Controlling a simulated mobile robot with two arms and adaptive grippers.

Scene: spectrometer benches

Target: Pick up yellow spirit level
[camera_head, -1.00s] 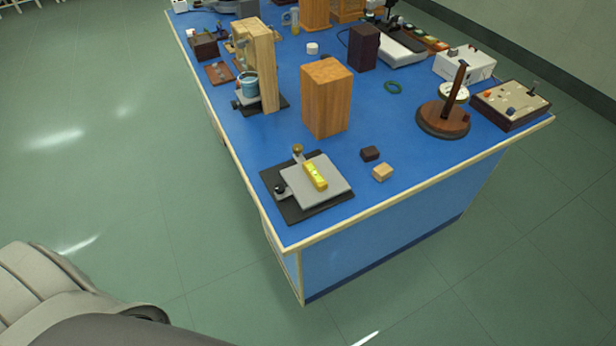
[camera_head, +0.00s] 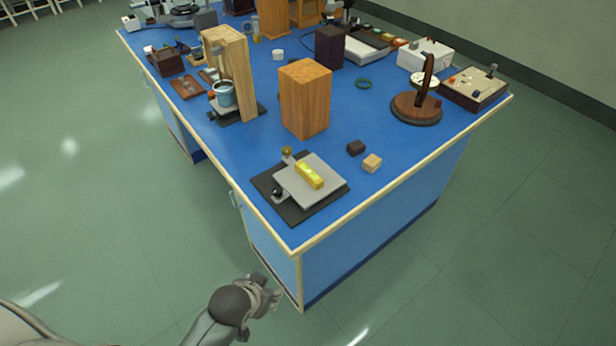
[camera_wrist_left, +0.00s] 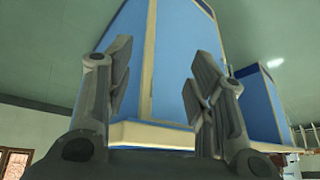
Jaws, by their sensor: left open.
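The yellow spirit level (camera_head: 309,175) lies on a grey levelling plate (camera_head: 327,171) near the front corner of the blue bench. The plate sits on a black base (camera_head: 318,208) and has a brass knob and a black knob. My left gripper (camera_head: 277,293) is in front of the bench corner, below the top and apart from the level. In the left wrist view its two fingers (camera_wrist_left: 160,95) are spread with nothing between them; the bench's corner shows beyond. The level does not show in that view. My right gripper is not in view.
A dark block (camera_head: 356,147) and a light wooden block (camera_head: 372,163) lie right of the plate. A tall wooden block (camera_head: 304,100) stands behind it. The blue bench top (camera_head: 410,150) is clear toward the right front edge.

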